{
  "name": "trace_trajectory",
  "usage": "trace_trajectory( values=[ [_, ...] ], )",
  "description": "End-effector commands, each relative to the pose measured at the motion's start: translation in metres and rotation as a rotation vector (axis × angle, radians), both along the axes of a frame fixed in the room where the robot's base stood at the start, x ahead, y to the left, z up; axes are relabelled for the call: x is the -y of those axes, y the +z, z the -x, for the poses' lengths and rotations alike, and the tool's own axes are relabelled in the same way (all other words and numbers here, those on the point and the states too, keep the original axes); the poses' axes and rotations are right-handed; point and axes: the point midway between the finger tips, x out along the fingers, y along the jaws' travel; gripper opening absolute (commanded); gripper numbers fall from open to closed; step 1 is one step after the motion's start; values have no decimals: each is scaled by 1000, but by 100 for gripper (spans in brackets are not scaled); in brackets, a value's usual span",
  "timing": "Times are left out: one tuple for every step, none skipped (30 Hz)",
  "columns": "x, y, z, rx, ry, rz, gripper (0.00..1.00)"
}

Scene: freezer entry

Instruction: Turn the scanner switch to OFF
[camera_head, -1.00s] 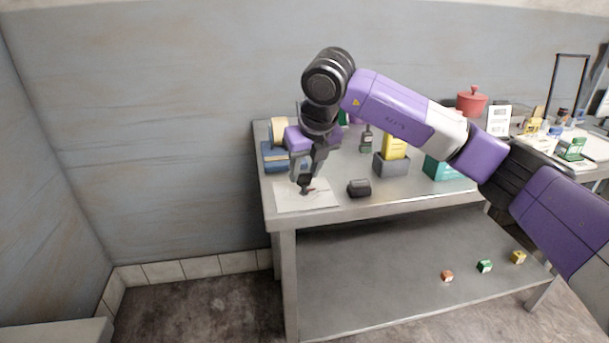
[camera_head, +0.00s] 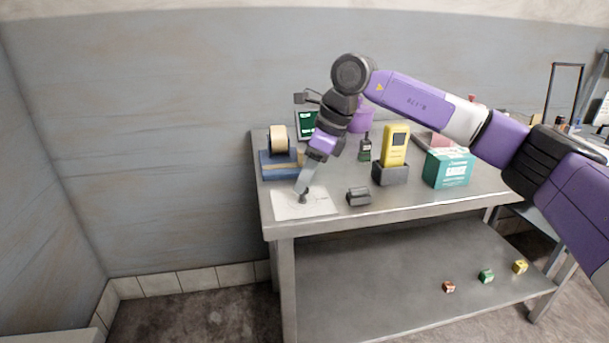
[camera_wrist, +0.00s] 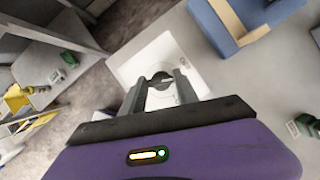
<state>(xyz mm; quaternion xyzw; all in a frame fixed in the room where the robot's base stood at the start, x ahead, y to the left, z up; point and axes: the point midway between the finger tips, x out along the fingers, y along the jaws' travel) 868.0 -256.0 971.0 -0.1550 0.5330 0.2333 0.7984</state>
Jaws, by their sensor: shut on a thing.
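A white plate (camera_head: 318,207) lies flat at the left front of the metal table, with a small dark switch knob (camera_head: 303,199) on it. My gripper (camera_head: 302,192) comes down on the knob at a tilt, its fingers seen nearly edge-on. In the wrist view, the dark round knob (camera_wrist: 161,78) sits between the fingertips of my gripper (camera_wrist: 160,84), which is shut on it. The white plate (camera_wrist: 140,59) spreads around it there.
A yellow scanner (camera_head: 396,144) stands in a grey dock (camera_head: 389,174). A dark grey block (camera_head: 358,197) lies just right of the plate. A blue tape dispenser (camera_head: 277,166), a dark bottle (camera_head: 365,148) and a teal box (camera_head: 448,168) stand farther back.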

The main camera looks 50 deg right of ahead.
Motion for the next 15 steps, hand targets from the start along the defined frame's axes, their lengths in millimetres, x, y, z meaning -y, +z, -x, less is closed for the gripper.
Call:
trace_trajectory(
  values=[
    [1,3,-1,0,39,0,0],
    [1,3,-1,0,65,0,0],
    [1,3,-1,0,101,0,0],
    [1,3,-1,-1,126,1,0],
    [1,3,-1,-1,149,1,0],
    [1,3,-1,-1,180,0,0],
    [2,3,-1,0,201,1,0],
    [2,3,-1,-1,222,1,0],
    [2,3,-1,0,249,1,0],
    [2,3,-1,-1,268,0,0],
    [2,3,-2,-1,284,0,0],
    [2,2,-2,0,306,2,0],
    [2,2,-2,0,322,2,0],
    [2,2,-2,1,334,1,0],
    [2,2,-2,1,352,1,0]
  ],
)
